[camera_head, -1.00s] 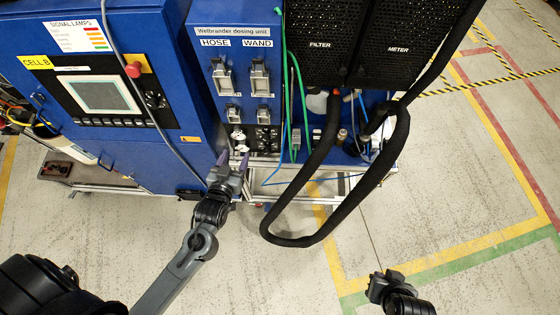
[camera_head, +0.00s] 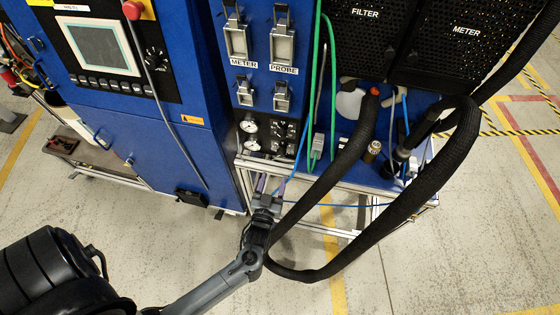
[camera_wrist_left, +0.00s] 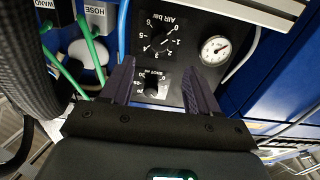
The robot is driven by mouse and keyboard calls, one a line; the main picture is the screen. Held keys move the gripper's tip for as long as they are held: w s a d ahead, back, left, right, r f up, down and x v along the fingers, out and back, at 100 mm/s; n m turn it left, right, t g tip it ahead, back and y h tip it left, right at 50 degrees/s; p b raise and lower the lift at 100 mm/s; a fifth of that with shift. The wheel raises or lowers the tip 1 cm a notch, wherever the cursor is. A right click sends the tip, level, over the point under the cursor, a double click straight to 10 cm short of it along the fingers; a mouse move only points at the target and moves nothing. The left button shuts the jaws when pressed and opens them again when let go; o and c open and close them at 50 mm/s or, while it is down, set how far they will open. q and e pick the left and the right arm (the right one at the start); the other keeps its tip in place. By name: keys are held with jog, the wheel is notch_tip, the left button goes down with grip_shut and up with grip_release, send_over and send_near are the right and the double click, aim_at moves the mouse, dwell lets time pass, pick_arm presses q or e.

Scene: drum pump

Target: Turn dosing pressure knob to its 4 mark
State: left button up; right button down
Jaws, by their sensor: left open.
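In the left wrist view, a black dial marked AIR bar (camera_wrist_left: 160,40) has a dark knob and a ring of numbers. A smaller knob marked SHOT ml (camera_wrist_left: 152,84) sits below it, between my fingers. No label reading dosing pressure is legible, and I cannot read the AIR pointer surely. My left gripper (camera_wrist_left: 157,70) is open, its two purple fingers apart, with nothing held. In the head view the left gripper (camera_head: 267,184) is below the small black control panel (camera_head: 291,136) at the front of the dosing unit. My right gripper is out of view.
A round white gauge (camera_wrist_left: 215,50) is right of the dials. A thick black hose (camera_head: 420,205) loops just right of my left gripper. Green cables (camera_head: 330,90) and a thin blue tube hang nearby. A metal frame rail (camera_head: 350,184) runs under the panel. The floor in front is clear.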

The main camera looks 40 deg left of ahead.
aim_at(281, 155)
pick_arm(q)
jog(key=x, duration=0.9)
jog(key=shift+w+a+r+b, duration=0.1)
jog(key=shift+w+b, duration=0.1)
jog(key=shift+b, duration=0.1)
jog(key=c, duration=1)
